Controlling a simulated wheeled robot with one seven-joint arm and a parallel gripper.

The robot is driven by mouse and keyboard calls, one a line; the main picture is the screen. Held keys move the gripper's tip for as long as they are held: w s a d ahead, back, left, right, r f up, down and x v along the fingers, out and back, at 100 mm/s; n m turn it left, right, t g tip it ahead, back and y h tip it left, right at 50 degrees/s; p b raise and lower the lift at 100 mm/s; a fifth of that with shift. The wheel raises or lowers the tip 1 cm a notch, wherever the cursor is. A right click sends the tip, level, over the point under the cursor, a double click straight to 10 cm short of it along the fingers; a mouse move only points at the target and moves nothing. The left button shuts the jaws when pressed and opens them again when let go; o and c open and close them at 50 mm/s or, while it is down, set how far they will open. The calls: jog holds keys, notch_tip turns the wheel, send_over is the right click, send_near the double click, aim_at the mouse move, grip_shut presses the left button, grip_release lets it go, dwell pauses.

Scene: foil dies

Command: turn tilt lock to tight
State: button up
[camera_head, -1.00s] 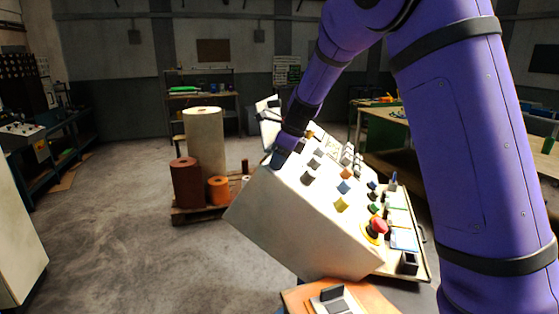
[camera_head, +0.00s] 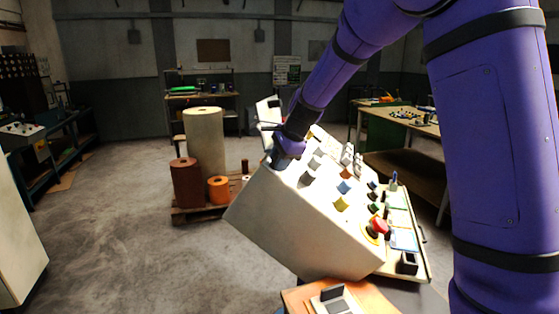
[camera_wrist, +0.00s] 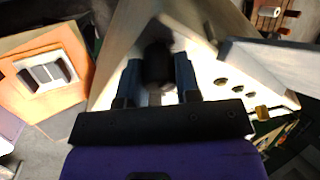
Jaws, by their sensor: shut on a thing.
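A pale console with a slanted face (camera_head: 290,225) stands in the middle of the head view and carries several knobs and buttons. My gripper (camera_wrist: 158,75) is at the console's upper left corner, where it also shows in the head view (camera_head: 273,162). In the wrist view its two fingers sit on either side of a dark round knob (camera_wrist: 158,62), shut on it. No label or pointer on this knob can be read, so I cannot tell its setting.
Dark, blue and yellow knobs and a red mushroom button (camera_head: 379,226) stand on the face, right of my gripper. A pallet with rolls (camera_head: 204,140) stands behind on the left. An orange surface (camera_head: 300,298) is in front. The floor at left is clear.

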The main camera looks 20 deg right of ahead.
jog(key=n+t, duration=0.1)
jog(key=n, duration=0.4)
jog(key=shift+d, duration=0.1)
jog(key=shift+n+t+y, duration=0.4)
jog(key=shift+n+y, duration=0.1)
jog(key=shift+n, duration=1.4)
jog(key=o, duration=0.9)
jog(key=v, duration=1)
jog(key=shift+s+d+r, duration=0.1)
jog(key=shift+s+r, duration=0.1)
jog(key=shift+r, duration=0.15)
